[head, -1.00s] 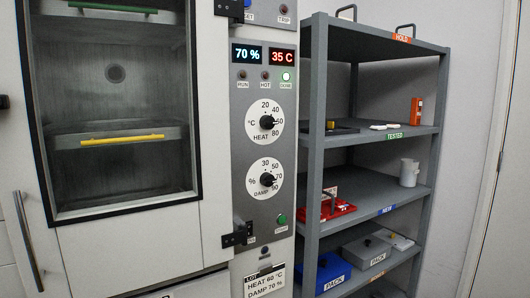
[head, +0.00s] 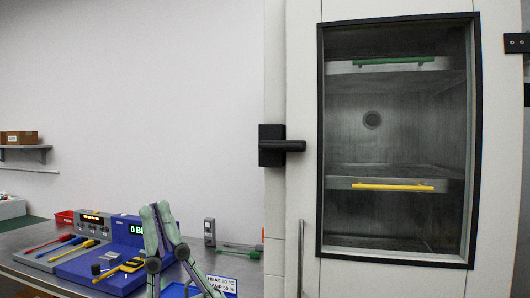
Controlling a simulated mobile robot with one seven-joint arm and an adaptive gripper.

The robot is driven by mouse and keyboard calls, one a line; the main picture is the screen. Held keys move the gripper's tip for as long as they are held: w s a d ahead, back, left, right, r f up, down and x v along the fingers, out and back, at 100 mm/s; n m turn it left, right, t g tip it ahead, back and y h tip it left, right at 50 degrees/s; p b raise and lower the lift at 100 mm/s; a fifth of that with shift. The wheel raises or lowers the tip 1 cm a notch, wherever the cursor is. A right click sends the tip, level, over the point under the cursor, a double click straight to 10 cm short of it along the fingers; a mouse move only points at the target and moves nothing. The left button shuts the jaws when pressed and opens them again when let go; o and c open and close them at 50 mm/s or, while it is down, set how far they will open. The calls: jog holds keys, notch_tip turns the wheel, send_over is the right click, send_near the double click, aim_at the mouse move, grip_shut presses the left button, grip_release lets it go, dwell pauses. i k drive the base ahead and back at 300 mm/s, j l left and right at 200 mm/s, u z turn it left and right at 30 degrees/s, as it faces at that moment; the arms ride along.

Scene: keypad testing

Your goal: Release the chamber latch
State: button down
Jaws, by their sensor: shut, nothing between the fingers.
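The chamber latch (head: 272,146) is a black block with a lever on the left edge of the chamber door. Its lever lies level and points right. The chamber door (head: 304,70) is white with a black-framed window and looks closed. My gripper (head: 157,208) is at the lower left, in front of the bench, its pale fingers pointing up. It is shut and empty, below and left of the latch and apart from it.
Behind the window are a green-handled tray (head: 393,61) and a yellow-handled tray (head: 392,186). A vertical bar handle (head: 300,258) is below the latch. The bench (head: 30,237) at left holds a blue device (head: 100,268) and tools. The wall area left of the latch looks clear.

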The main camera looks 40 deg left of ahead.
aim_at(293, 146)
jog(key=u, duration=1.15)
jog(key=i+j+z, duration=0.1)
jog(key=j, duration=0.3)
jog(key=j+z, duration=0.1)
jog(key=j, duration=0.35)
